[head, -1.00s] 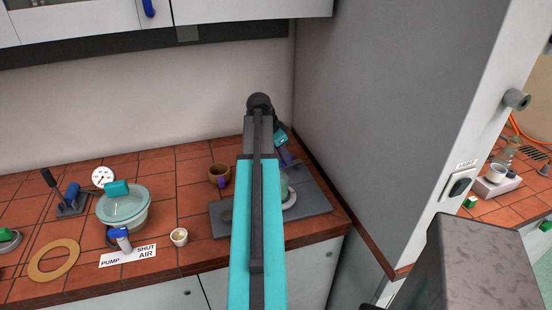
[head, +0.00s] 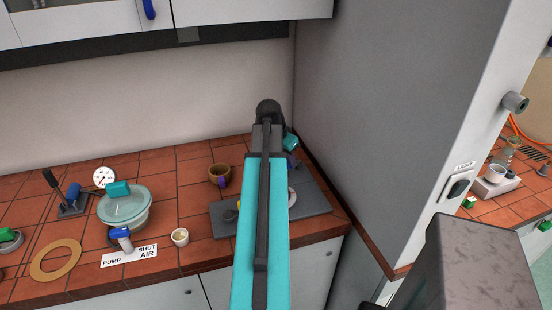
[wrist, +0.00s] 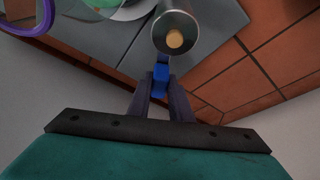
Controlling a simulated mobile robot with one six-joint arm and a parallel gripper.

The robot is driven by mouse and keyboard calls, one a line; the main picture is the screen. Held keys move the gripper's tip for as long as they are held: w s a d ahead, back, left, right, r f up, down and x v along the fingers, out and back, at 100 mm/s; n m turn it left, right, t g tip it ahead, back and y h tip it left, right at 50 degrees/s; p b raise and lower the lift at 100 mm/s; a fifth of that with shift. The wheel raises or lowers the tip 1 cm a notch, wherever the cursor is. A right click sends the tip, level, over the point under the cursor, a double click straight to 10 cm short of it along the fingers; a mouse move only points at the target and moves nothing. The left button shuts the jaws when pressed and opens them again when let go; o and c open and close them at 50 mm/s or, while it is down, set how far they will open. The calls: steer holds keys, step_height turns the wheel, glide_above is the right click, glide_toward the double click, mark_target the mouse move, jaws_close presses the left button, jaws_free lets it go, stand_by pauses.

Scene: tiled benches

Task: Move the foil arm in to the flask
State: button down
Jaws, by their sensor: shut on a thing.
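My gripper (wrist: 161,88) is shut on a small blue handle (wrist: 160,73) in the wrist view. The handle appears to belong to the foil arm; a grey round post with a tan centre (wrist: 175,39) stands just beyond it. How the two join is not clear. The flask (wrist: 99,4) seems to be the greenish glass cut off at the top left of the wrist view, apart from the handle. In the head view my arm hides the flask and most of the foil arm; my gripper (head: 291,160) shows only in part at the right of the grey board.
The grey board (head: 312,205) lies on the tiled bench beside a grey side wall (head: 365,120). A purple ring (wrist: 40,25) is at the wrist view's top left. Left on the bench are a brown cup (head: 219,172), a small cream cup (head: 180,237) and a lidded glass bowl (head: 125,207).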

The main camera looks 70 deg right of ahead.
steer(key=shift+s+n, duration=0.3)
steer(key=shift+n, duration=0.3)
steer(key=shift+s+a+r, duration=0.1)
steer(key=shift+s, duration=0.05)
steer(key=c, duration=1.5)
jaws_free()
steer(key=shift+n+t, duration=0.3)
steer(key=shift+c, duration=0.2)
steer(key=b+v, duration=0.2)
steer(key=v, duration=1.1)
steer(key=shift+a+r, duration=0.2)
steer(key=shift+a, duration=0.15)
steer(key=shift+r+p, duration=1.25)
steer(key=shift+r, duration=0.3)
